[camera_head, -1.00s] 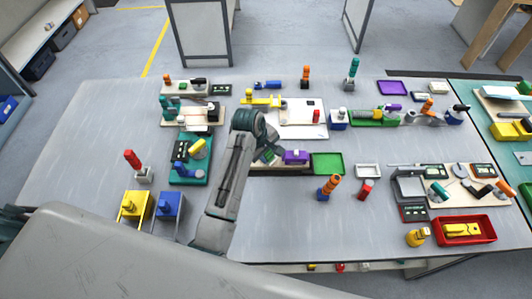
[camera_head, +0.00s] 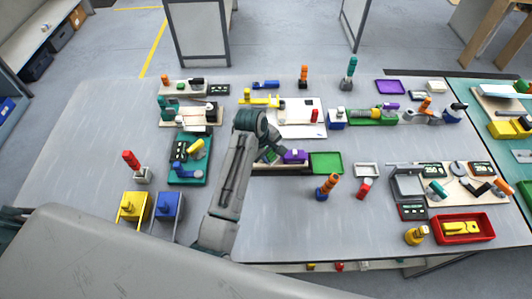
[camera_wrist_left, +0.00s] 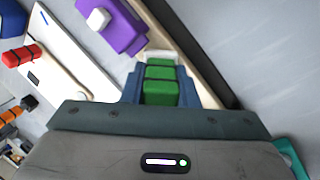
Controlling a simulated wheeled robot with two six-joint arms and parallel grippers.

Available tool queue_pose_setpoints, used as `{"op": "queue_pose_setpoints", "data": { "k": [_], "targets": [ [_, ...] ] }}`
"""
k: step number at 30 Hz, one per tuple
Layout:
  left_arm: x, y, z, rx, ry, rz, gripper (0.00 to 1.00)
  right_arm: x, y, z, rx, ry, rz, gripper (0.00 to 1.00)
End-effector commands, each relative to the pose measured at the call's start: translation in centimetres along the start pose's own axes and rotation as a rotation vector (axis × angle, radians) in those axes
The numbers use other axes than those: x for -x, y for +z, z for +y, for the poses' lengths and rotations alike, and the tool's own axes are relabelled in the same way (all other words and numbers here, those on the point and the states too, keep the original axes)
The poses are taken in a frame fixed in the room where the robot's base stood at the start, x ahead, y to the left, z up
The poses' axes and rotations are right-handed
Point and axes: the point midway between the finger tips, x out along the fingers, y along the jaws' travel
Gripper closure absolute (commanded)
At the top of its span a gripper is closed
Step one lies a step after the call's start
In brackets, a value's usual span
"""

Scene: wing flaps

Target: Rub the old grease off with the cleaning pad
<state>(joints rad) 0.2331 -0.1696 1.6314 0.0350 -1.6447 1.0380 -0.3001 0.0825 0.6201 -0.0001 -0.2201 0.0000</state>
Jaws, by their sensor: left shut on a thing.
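My left gripper (camera_head: 272,155) is over the middle of the grey table, beside a purple block (camera_head: 294,156). In the left wrist view the left gripper (camera_wrist_left: 158,85) has its blue fingers shut on a green grip with dark bands. A whitish piece shows at the far end of this grip; I take the two together as the cleaning pad (camera_wrist_left: 160,72). The pad is over or on a pale beige board (camera_wrist_left: 190,50), next to the purple block with a white knob (camera_wrist_left: 110,22). Whether it touches the board, and any old grease, I cannot tell. My right gripper is out of view.
A green tray (camera_head: 327,163) lies just right of the purple block. A white board with a red piece (camera_head: 315,115) lies behind. A teal stand (camera_head: 188,172) is to the left.

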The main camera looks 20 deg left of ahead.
Motion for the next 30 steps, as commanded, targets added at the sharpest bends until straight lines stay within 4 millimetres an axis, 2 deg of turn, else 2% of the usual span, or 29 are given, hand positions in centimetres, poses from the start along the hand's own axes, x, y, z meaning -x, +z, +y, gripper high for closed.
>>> {"op": "queue_pose_setpoints", "data": {
  "k": [5, 17, 30],
  "targets": [
    [0.0, -0.1, 0.0, 0.0, 0.0, 0.001, 0.96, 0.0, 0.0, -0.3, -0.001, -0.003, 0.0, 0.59],
    [0.5, -1.5, -1.6, 0.0, 0.0, 0.001, 0.96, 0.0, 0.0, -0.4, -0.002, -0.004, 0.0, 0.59],
    [0.0, 0.0, 0.0, 0.0, 0.001, -0.001, 0.96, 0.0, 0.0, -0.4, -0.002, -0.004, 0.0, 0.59]
  ]
}}
